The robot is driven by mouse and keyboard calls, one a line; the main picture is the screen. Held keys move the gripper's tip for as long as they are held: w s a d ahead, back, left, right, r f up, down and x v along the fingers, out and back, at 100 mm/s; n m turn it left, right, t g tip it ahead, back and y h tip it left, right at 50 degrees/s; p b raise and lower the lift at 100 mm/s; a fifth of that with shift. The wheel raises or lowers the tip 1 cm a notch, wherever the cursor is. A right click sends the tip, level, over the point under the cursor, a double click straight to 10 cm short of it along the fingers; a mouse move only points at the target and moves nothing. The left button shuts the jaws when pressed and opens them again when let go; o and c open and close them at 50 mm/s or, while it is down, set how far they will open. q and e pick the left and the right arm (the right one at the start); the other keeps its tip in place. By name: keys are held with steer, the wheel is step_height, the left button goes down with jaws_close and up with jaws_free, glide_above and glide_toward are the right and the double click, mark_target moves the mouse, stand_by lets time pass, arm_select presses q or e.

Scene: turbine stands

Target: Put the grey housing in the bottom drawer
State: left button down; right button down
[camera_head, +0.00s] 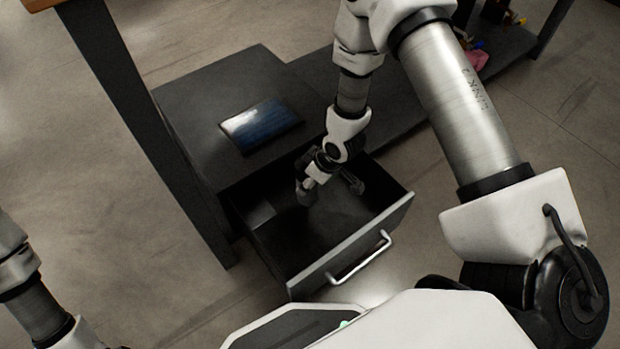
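The bottom drawer (352,248) is pulled open from a dark cabinet and has a silver bar handle on its front. My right arm reaches down over the cabinet, and my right gripper (330,192) is inside the drawer's opening. Its two dark fingers are spread apart, with nothing visible between them. A lighter grey patch shows at the drawer's left inner side; I cannot tell whether it is an object or the wall. I cannot make out the grey housing clearly. Only part of my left arm shows at the left edge; its gripper is out of view.
A flat panel with a blue face (262,125) lies on the cabinet top (205,95). A dark table leg (140,115) stands left of the drawer. A low dark shelf at the upper right holds small coloured items. The floor left of the leg is clear.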

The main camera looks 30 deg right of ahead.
mark_target(317, 191)
step_height(317, 191, down, 6)
steer(key=b, duration=0.6)
steer(key=shift+f, duration=1.05)
steer(key=shift+f, duration=0.3)
steer(key=shift+c, duration=0.4)
jaws_free()
steer(key=p+v, duration=0.3)
steer(key=shift+r, duration=0.15)
steer(key=p+v, duration=0.4)
